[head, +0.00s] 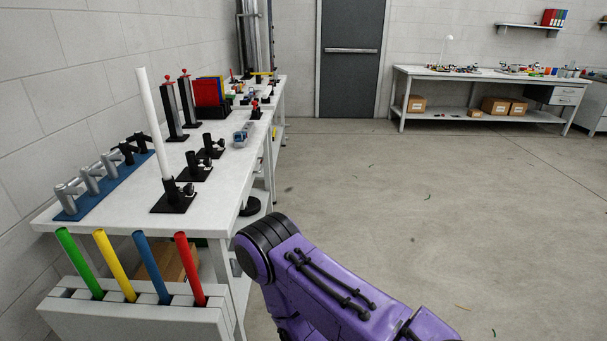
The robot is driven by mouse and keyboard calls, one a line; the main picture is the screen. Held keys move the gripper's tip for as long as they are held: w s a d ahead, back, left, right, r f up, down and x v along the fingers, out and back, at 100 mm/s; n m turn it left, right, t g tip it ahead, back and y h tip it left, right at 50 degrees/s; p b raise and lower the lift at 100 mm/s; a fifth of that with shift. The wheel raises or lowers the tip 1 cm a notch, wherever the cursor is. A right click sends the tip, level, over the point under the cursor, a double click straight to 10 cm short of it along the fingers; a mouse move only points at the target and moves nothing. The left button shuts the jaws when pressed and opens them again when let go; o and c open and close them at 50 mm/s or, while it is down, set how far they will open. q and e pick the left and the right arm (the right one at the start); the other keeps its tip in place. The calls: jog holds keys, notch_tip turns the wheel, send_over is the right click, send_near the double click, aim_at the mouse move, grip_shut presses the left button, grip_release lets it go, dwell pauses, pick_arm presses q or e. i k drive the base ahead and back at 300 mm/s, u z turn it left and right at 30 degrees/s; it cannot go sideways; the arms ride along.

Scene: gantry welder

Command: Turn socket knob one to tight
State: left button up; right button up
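Three black sockets on square base plates stand in a row on the white workbench (120,205). The nearest socket (171,196) holds a tall white rod (151,122), which leans slightly to the left. A small black knob (189,190) sits on the right side of this socket. The middle socket (193,168) and the far socket (210,148) are empty and have similar knobs. No label shows which is socket one, and the knob's setting is too small to read. My purple arm comes in from the lower right, apart from the sockets; neither gripper shows.
A rack (135,318) with green, yellow, blue and red rods stands at the bench's near end. Grey and black clamps lie on a blue mat (90,200) along the wall side. Red-and-black uprights (187,101) stand farther back. The floor (400,200) to the right is clear.

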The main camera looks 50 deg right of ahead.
aim_at(188, 188)
jog(key=z, duration=0.85)
jog(key=i, duration=0.4)
